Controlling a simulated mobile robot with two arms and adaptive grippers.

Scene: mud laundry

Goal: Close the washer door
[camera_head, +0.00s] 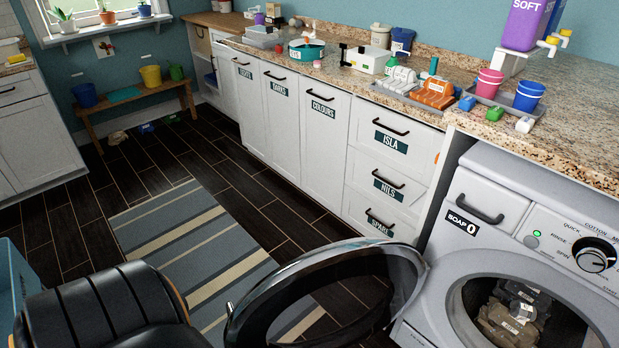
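The white washer (505,220) stands at the lower right under the counter. Its round door (300,267), with a grey rim and dark glass, is swung wide open to the left, over the floor. The lower edge of the door is cut off by the frame. The round opening (470,292) is uncovered, and grey-brown folded items with white labels (510,318) lie inside the drum. Neither of my grippers is in view, and nothing is seen touching the door.
A black ribbed shape (105,312), probably part of my arm, fills the lower left, close to the door's left edge. A striped rug (185,245) lies on the dark floor. White cabinets (310,140) run left of the washer. Cups and dispensers crowd the counter above it.

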